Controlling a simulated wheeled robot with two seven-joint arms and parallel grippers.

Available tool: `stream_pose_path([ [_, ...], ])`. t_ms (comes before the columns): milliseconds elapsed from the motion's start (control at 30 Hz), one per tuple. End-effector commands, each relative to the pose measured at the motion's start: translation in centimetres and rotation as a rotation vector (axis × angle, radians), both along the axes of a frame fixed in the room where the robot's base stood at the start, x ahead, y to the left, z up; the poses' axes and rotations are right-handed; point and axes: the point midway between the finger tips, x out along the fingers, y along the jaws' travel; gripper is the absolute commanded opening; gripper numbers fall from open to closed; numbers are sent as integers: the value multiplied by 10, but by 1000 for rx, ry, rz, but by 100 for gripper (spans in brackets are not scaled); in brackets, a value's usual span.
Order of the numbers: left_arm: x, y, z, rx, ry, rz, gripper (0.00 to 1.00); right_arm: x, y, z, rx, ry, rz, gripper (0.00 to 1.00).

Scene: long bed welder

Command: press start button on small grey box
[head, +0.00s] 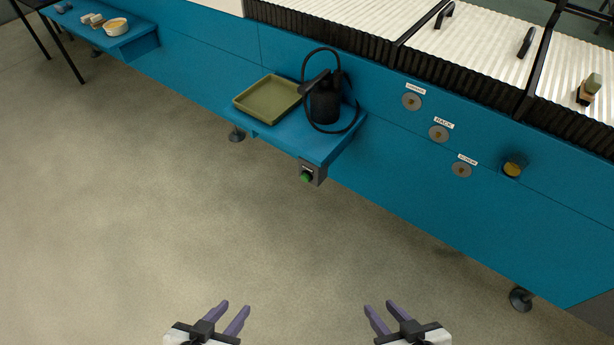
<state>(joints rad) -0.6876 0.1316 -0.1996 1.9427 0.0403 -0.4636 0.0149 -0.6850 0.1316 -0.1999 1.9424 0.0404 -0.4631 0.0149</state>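A small grey box (318,166) hangs under the front edge of a blue shelf on the machine, in the middle of the head view. A green button (306,177) sits on its front face. A small label above the button is too small to read. My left gripper (234,308) is open and empty at the bottom of the view, well below and left of the box. My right gripper (377,307) is open and empty at the bottom, below and right of the box. Both are apart from the box.
The blue shelf (318,150) carries an olive tray (268,99) and a black can-like object (324,104) with a looped cable.

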Motion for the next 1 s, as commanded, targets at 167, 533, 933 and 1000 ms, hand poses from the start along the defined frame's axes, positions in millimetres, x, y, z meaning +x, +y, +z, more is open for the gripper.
stream_pose_path([
  [167, 0, 0, 0, 0, 0, 0, 31, 0, 0, 0, 0, 0, 0, 31],
  [533, 0, 0, 0, 0, -1, 0, 9, 0, 0, 0, 0, 0, 0, 31],
  [933, 1, -1, 1, -1, -2, -1, 0, 0, 0, 0, 1, 0, 1, 31],
  [1000, 1, -1, 1, -1, -2, -1, 0, 0, 0, 0, 1, 0, 1, 31],
])
